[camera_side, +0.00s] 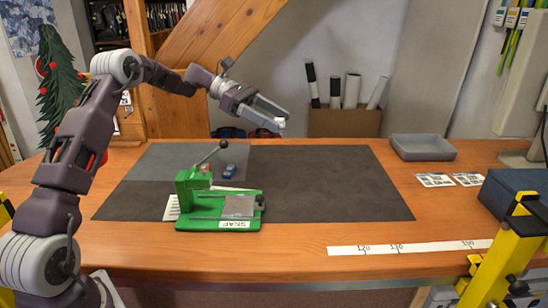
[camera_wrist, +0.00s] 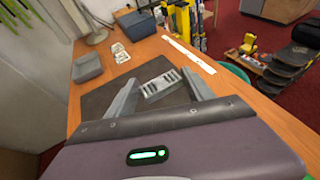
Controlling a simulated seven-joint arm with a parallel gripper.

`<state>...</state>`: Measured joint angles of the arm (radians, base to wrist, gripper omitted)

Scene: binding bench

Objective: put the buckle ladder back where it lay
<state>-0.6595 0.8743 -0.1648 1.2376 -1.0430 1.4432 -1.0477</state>
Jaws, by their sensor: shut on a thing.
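My gripper (camera_side: 278,121) is raised above the back of the dark mat (camera_side: 320,190), clear of the bench. In the wrist view my gripper (camera_wrist: 161,88) is shut on the buckle ladder (camera_wrist: 163,84), a small pale grey piece with dark slots held between the two fingers. In the side view only a small pale bit shows at the fingertips, too small to make out. A lighter grey patch (camera_side: 165,160) covers the mat's back left. A small blue object (camera_side: 229,171) lies near the patch's right edge.
A green press (camera_side: 215,209) marked SNAP, with a raised lever, stands at the mat's front left. The mat's right half is clear.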

